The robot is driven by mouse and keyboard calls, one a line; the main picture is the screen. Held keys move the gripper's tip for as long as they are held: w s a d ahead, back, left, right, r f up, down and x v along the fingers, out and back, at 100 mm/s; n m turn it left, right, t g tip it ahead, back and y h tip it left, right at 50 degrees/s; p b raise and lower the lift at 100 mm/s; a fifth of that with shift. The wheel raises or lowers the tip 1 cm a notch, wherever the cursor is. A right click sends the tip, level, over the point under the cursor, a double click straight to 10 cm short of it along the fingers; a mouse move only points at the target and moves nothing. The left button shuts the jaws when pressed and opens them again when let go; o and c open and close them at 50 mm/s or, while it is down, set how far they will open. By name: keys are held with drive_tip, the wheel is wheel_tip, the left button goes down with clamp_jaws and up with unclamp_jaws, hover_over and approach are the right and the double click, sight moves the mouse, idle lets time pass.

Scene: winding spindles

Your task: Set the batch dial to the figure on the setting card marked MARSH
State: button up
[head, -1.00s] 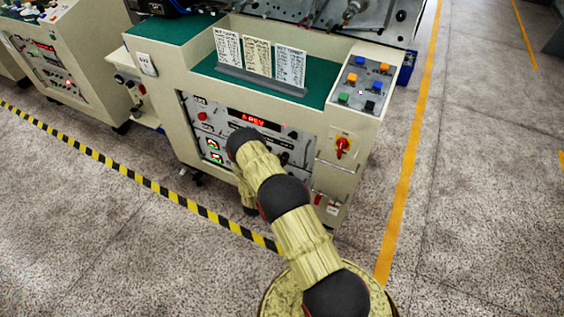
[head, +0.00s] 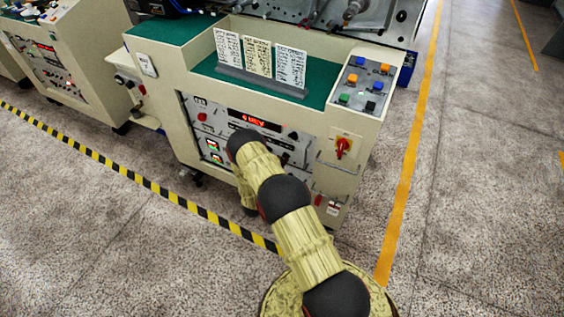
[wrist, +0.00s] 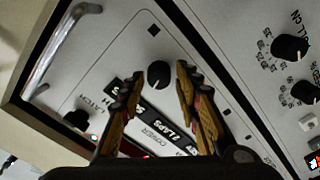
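My gripper (wrist: 156,78) is open in the wrist view, its two fingers apart on either side of a small black knob (wrist: 159,74) on a grey panel. I see a gap on both sides of the knob; I cannot tell how far ahead of the fingertips it is. A dark strip reading "2 LAPS" (wrist: 180,133) lies between the fingers. Three setting cards, left (head: 228,48), middle (head: 257,56) and right (head: 290,66), stand in a rack; their headings are too small to read. In the head view my arm hides the gripper. I cannot tell which knob is the batch dial.
A numbered dial (wrist: 290,47) and another knob (wrist: 304,92) sit at the wrist view's right. A metal handle (wrist: 62,48) and a latch knob (wrist: 78,119) are at left.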

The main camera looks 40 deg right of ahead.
drive_tip(key=shift+o, duration=0.7)
drive_tip(key=v, duration=1.2)
